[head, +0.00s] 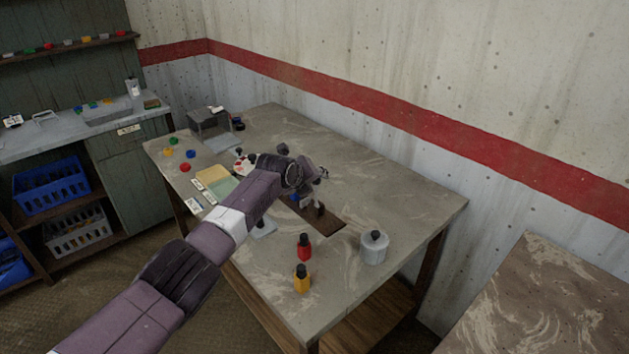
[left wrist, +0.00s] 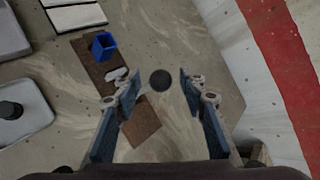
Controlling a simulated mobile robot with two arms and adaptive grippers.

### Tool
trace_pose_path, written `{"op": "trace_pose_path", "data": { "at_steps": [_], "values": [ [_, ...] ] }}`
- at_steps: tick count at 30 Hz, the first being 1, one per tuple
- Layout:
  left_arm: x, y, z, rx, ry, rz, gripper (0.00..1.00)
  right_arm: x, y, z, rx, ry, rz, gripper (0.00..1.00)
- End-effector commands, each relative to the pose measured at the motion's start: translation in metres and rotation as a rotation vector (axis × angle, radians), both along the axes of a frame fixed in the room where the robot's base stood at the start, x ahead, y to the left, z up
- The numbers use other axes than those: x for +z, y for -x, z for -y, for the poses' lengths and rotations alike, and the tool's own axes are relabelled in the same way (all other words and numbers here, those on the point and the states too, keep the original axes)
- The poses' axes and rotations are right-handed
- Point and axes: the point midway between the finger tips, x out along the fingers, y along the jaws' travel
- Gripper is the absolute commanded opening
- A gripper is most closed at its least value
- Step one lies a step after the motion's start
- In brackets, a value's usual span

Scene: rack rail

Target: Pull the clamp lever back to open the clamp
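The clamp is partly visible on a dark brown board (head: 328,218), which lies on the stone-topped table. In the left wrist view the board (left wrist: 140,128) carries a blue block (left wrist: 103,45) and light metal clamp parts (left wrist: 116,74). A round black knob (left wrist: 160,81), which looks like the clamp lever's end, shows between my fingertips. My left gripper (left wrist: 160,78) is open, with one blue-padded finger on each side of the knob and a gap on both sides. In the head view my left gripper (head: 318,175) is above the board and hides part of the clamp. My right gripper is not in view.
A red bottle (head: 304,246), a yellow bottle (head: 302,278) and a grey lidded jar (head: 374,247) stand near the table's front. A dark box (head: 209,122) and small coloured pieces are at the far left. The table's right side is clear, beside a concrete wall.

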Motion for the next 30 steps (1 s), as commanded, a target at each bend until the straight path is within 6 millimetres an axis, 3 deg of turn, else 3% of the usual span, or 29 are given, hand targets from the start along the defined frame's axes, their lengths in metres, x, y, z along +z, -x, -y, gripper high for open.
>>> {"op": "trace_pose_path", "data": {
  "at_steps": [13, 30],
  "values": [
    [0.01, 0.008, -0.005, -0.001, -0.001, 0.004, 0.38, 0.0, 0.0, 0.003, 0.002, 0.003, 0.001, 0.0],
    [0.042, 0.049, -0.019, -0.001, -0.003, 0.002, 0.38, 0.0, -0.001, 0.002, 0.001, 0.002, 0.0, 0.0]
  ]
}}
